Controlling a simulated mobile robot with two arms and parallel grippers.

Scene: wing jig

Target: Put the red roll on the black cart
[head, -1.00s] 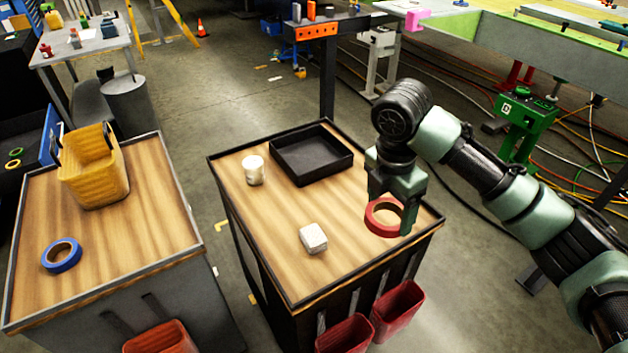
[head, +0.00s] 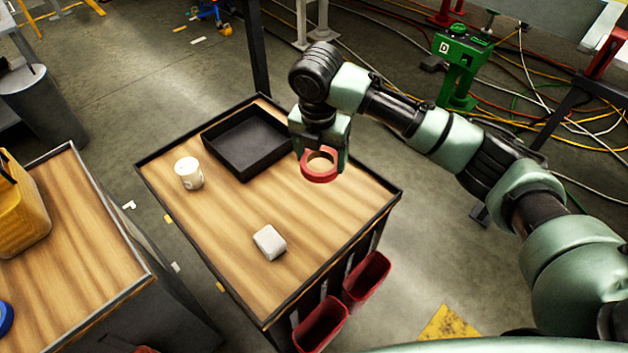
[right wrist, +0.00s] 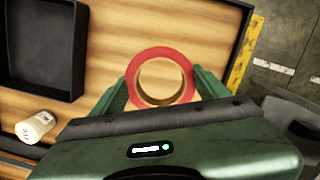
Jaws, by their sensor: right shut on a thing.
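The red roll (head: 319,167) is a ring held between the fingers of my right gripper (head: 321,160). It appears over the right back part of the black cart's wooden top (head: 215,235). I cannot tell for sure whether it touches the top or hangs just above it. In the right wrist view the red roll (right wrist: 187,75) sits between the two green fingertips (right wrist: 160,85), with bare wood around it. My left gripper is not in view.
Another cart (head: 75,230) with a yellow basket (head: 25,215) stands left. The wood around the block is clear.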

